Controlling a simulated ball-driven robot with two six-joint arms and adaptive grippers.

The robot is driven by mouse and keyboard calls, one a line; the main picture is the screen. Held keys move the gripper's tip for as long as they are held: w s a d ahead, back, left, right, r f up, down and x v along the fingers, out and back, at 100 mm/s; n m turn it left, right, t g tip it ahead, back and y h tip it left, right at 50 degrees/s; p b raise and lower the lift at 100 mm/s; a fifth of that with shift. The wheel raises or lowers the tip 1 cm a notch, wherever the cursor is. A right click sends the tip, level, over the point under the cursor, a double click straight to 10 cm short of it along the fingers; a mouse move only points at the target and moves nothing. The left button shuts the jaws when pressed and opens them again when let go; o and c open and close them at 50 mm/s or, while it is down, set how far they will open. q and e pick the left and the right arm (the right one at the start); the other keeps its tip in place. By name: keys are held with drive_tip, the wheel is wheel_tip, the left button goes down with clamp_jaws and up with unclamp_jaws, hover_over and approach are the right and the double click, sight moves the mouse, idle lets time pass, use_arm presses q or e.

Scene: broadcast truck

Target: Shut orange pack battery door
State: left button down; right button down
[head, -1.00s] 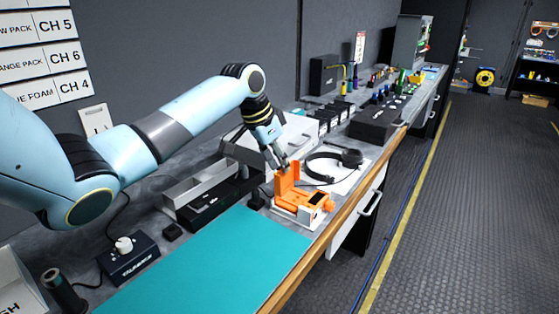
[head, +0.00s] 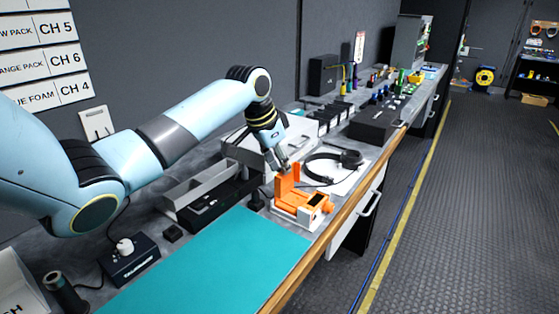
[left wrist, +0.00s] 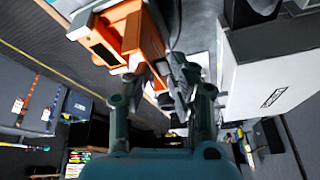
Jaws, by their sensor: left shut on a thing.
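The orange pack (head: 303,204) sits on a white pad near the bench's front edge in the head view. Its battery door (head: 286,186) stands up at the left end of the pack, open. My left gripper (head: 286,168) is at the top of the door, fingers pointing down, and is shut on it. In the left wrist view the orange pack (left wrist: 138,38) shows upper left, beyond the fingers of my left gripper (left wrist: 168,80); the exact contact is partly hidden there. My right gripper is in neither view.
Black headphones (head: 350,158) lie on a white sheet just behind the pack. A teal mat (head: 205,262) lies clear in front. A grey tray (head: 198,187) and a black box (head: 215,203) stand to the left. The bench's wooden edge (head: 330,232) runs close by.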

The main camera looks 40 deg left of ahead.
use_arm(q)
drive_tip(key=d+y+p, duration=0.2)
drive_tip(key=d+m+y+p, duration=0.1)
drive_tip(key=y+p, duration=0.1)
drive_tip(key=p, duration=0.1)
drive_tip(key=shift+w+d+f+g+y, duration=0.2)
drive_tip(key=shift+d+g+y, duration=0.1)
drive_tip(key=shift+d+y, duration=0.1)
drive_tip(key=shift+d+f+p, duration=0.2)
drive_tip(key=shift+d+p, duration=0.1)
drive_tip(key=shift+p, duration=0.4)
drive_tip(key=shift+d, duration=0.15)
drive_tip(key=shift+f, duration=0.1)
